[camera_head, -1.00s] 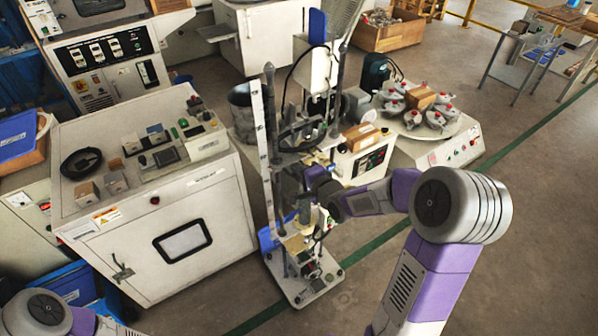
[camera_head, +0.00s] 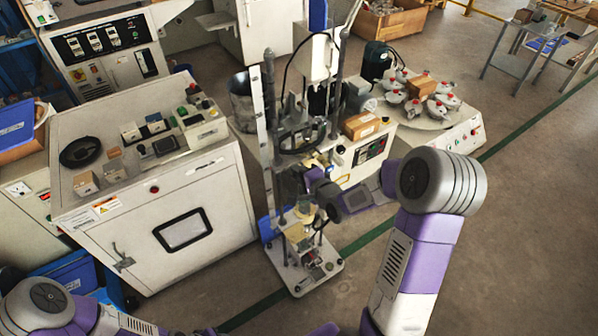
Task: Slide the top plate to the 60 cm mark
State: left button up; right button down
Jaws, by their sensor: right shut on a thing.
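The test stand (camera_head: 318,275) is a tall frame with upright rods on a white base. A pale vertical scale (camera_head: 258,95) runs up its left side; its marks are too small to read. The top plate (camera_head: 291,186) appears as a greyish piece between the rods, partly hidden and hard to make out. My right gripper (camera_head: 309,180) reaches in from the right at the plate's height and is shut on it; the contact is unclear at this size. My left gripper is outside the view; only my left arm shows at the bottom left.
A white cabinet (camera_head: 215,195) with controls on top stands close on the left. The floor (camera_head: 500,240) at the right is clear.

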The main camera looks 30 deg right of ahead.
jog(key=shift+f, duration=3.1)
jog(key=shift+f, duration=1.7)
jog(key=c, duration=1.3)
grip_release()
jog(key=shift+c, duration=0.2)
jog(key=shift+o, duration=0.5)
